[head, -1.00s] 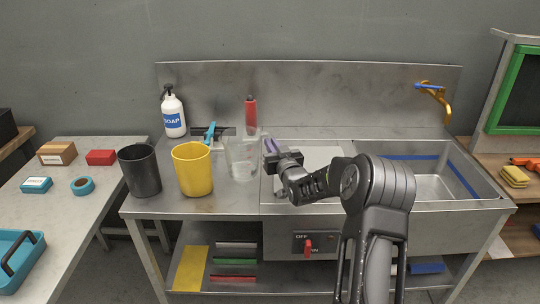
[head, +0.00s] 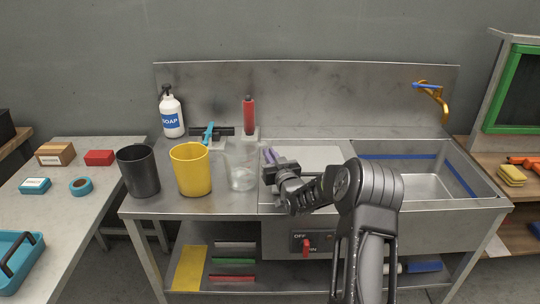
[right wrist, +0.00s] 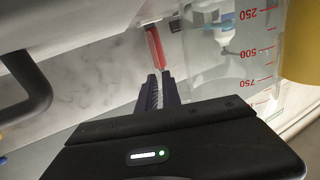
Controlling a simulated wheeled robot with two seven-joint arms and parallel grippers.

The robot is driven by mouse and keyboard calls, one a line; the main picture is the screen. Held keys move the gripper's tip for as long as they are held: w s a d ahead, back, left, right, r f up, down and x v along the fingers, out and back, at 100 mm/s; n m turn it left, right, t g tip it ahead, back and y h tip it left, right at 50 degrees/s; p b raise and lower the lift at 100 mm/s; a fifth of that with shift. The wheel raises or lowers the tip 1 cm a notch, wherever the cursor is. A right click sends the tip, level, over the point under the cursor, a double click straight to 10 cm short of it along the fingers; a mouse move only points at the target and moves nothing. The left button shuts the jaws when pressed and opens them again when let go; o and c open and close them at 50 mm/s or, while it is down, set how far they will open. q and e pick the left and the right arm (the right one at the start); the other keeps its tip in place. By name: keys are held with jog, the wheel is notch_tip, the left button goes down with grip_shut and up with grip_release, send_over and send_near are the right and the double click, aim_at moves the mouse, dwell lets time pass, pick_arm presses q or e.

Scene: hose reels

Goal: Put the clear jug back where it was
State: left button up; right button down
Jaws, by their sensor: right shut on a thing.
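The clear jug (head: 242,168) is upright over the steel counter, just right of the yellow cup. In the right wrist view the jug (right wrist: 255,60) shows red marks and numbers, upside down. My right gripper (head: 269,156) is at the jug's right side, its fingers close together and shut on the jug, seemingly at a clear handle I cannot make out. The fingers also show in the right wrist view (right wrist: 157,90). I cannot tell whether the jug's base touches the counter. My left gripper is not in view.
A yellow cup (head: 191,170) and a black cup (head: 138,172) stand left of the jug. Behind are a soap bottle (head: 172,113), a blue-handled tool (head: 208,133) and a red upright object (head: 249,115). The sink (head: 425,186) is at right.

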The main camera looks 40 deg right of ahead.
jog(key=c, duration=1.5)
grip_release()
jog(key=shift+c, duration=0.2)
jog(key=b+v, duration=0.2)
jog(key=v, duration=1)
jog(key=shift+r, duration=0.15)
